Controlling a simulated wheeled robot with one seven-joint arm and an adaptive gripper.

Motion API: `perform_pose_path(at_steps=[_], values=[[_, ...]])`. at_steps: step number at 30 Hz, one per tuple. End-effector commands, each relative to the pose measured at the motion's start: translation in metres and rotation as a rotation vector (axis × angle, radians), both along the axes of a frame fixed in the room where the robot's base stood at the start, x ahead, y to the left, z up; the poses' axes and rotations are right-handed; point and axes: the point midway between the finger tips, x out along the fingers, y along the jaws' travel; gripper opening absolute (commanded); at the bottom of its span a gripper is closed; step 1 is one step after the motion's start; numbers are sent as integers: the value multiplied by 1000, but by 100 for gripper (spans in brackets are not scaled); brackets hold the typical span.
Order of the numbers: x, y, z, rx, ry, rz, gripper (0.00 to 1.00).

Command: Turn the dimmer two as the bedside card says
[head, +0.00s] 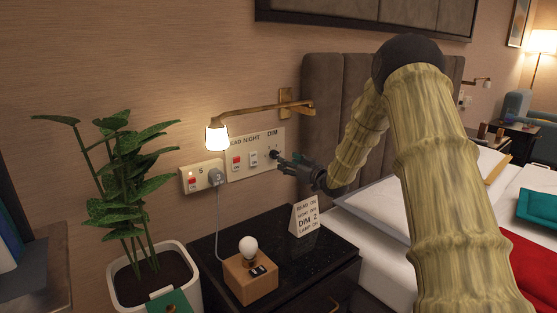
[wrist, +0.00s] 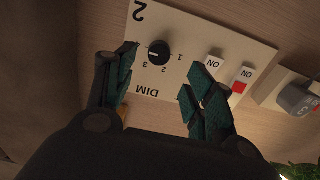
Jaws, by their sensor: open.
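The dimmer knob (wrist: 159,52) is black and round, with a white line on its left part in the wrist view. Small numbers 1, 2 and 3 and the upside-down word DIM stand by it. It sits on a cream wall plate (head: 238,167) marked with a large 2. My gripper (wrist: 164,72) is open, its fingers on either side of the knob's place in the picture; I cannot tell whether they touch it. In the head view my gripper (head: 283,162) is at the plate's right end. The bedside card (head: 306,216) stands on the nightstand and reads "DIM 2" among its lines.
The plate also carries a red switch (head: 236,162) and a white switch (head: 254,159). A lit wall lamp (head: 217,138) hangs above on a brass arm. A plug (head: 214,174) sits in a second plate. A bulb on a wooden box (head: 250,279) stands on the black nightstand (head: 213,246).

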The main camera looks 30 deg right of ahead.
Motion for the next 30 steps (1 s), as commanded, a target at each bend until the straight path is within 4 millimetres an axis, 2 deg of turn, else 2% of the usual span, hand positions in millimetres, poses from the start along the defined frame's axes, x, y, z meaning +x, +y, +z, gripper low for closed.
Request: perform_pose_path(at_steps=[9,15,27,30], values=[[49,2,-2,-1,0,-2,54],[67,3,-1,-1,0,-4,54],[73,3,0,0,0,-4,54],[73,3,0,0,0,-4,37]])
